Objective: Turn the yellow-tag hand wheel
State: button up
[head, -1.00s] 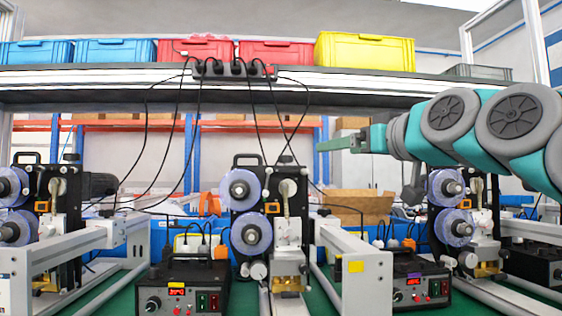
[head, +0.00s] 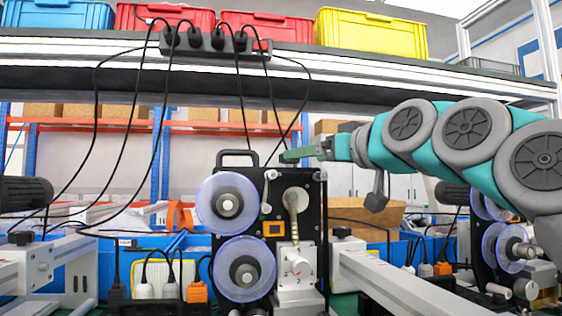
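A black coder machine (head: 257,185) stands in the middle of the head view, with two clear-rimmed reels (head: 228,204) on its left.
A second coder (head: 495,225) stands at the right, partly behind my arm. A grey rail (head: 400,292) lies between the coders. Black cables hang from a power strip (head: 215,42) on the shelf (head: 330,75). A yellow crate (head: 371,34) sits above.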

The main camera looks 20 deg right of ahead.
aim_at(294, 161)
jog(key=w, duration=0.2)
jog(key=w+a+p, duration=0.1)
jog(key=w, duration=0.4)
jog(key=shift+w+a, duration=0.2)
jog(key=shift+w, duration=0.15)
grip_shut()
dwell(0.4)
jog(key=m+h+b, duration=0.1)
jog(key=h, duration=0.1)
jog(key=m+h+b, duration=0.1)
jog(key=b, duration=0.1)
jog(key=shift+d+f+h, duration=0.1)
jog(key=shift+f+h, duration=0.2)
jog(key=shift+h, duration=0.1)
jog(key=m+h+b, duration=0.3)
jog(key=h, duration=0.2)
jog(key=shift+r+m+g+b, duration=0.15)
jog(key=shift+m+g+b, duration=0.2)
jog(key=shift+m+g, duration=0.05)
jog(key=shift+r+m+h, duration=0.15)
jog(key=shift+m+h, duration=0.15)
jog(key=shift+h, duration=0.3)
jog(key=shift+s+r, duration=0.1)
grip_release()
